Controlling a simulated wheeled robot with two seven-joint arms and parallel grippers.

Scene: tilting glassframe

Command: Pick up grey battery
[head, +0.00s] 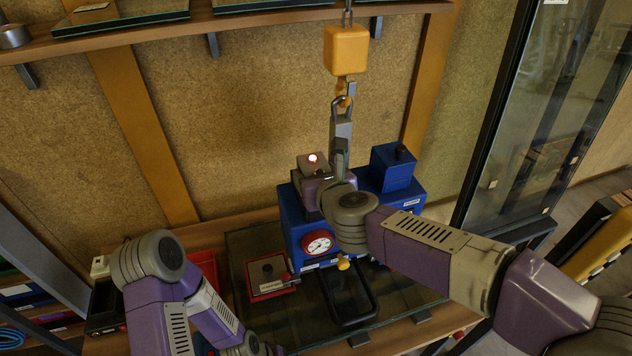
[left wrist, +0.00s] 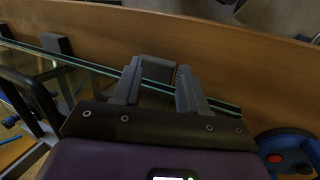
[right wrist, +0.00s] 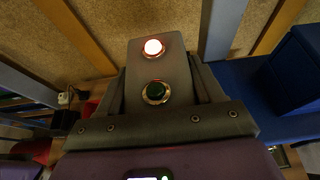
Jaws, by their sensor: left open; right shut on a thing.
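The grey battery (head: 312,164) is a small grey box at the top left of the blue machine (head: 294,212) in the head view. Its red light is lit. In the right wrist view the grey battery (right wrist: 154,105) fills the space between my fingers, with the lit red light above a dark green button. My right gripper (head: 318,182) is shut on it; I cannot tell whether it still touches the machine. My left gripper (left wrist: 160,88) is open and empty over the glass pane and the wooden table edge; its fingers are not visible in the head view.
A blue box with a black knob (head: 397,167) sits on the machine's right side. A red box (head: 267,274) lies on the glass (head: 250,243) to the left. A yellow hoist block (head: 345,50) with a hook hangs above the machine. A glass panel (head: 560,110) stands at right.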

